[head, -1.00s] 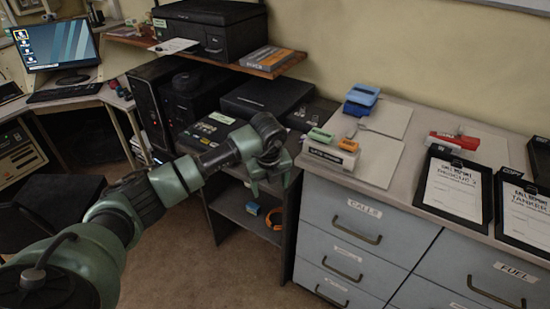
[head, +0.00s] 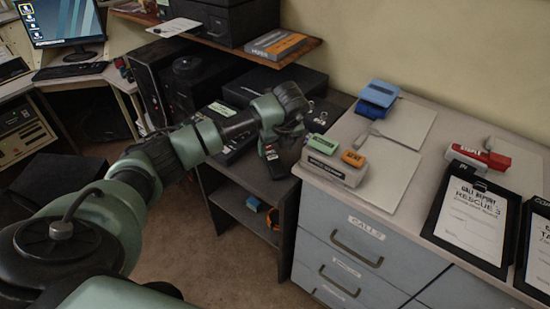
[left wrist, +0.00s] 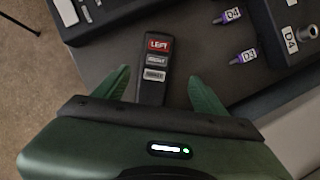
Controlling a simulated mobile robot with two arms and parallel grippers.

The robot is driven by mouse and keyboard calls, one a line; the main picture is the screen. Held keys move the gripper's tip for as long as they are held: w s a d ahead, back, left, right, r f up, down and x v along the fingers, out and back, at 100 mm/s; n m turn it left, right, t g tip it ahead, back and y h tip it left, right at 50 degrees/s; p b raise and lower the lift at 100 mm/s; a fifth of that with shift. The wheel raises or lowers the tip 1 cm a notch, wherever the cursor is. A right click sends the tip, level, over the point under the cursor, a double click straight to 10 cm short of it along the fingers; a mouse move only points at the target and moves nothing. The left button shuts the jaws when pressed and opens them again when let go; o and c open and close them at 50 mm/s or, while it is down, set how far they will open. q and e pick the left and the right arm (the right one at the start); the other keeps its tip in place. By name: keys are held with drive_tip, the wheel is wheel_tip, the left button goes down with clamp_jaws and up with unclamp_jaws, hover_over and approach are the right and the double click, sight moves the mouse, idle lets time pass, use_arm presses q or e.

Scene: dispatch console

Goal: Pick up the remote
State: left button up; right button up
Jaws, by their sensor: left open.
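The remote (left wrist: 156,60) is a slim dark bar with a red label reading LEFT and grey labels below it. In the left wrist view it lies on a dark surface, and its near end is hidden by my gripper. My left gripper (left wrist: 162,88) is open, with one green finger on each side of the remote's near part. I cannot tell whether the fingers touch it. In the head view my left gripper (head: 271,148) is over the dark shelf unit's top, beside the drawer cabinet, and mostly hides the remote. My right gripper is not in view.
A white box (head: 335,168) with green and orange blocks stands on the cabinet just right of my gripper. In the wrist view, small purple-tagged items (left wrist: 243,57) and a dark tray (left wrist: 290,35) lie to the right. A wooden shelf (head: 290,52) hangs behind.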

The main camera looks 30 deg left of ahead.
sight(271, 155)
use_arm(q)
drive_tip(key=shift+a+f+p, duration=0.55)
drive_tip(key=shift+a+f, duration=0.1)
drive_tip(key=shift+f, duration=0.3)
drive_tip(key=x, duration=0.2)
drive_tip(key=shift+w+f, duration=0.1)
drive_tip(key=shift+f, duration=0.2)
drive_tip(key=shift+a+f, duration=0.15)
drive_tip(key=shift+f, duration=0.1)
drive_tip(key=c, duration=1.2)
clamp_jaws()
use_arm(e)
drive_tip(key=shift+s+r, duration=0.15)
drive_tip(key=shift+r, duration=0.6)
use_arm(q)
drive_tip(key=shift+w+r, duration=0.1)
drive_tip(key=shift+r, duration=0.05)
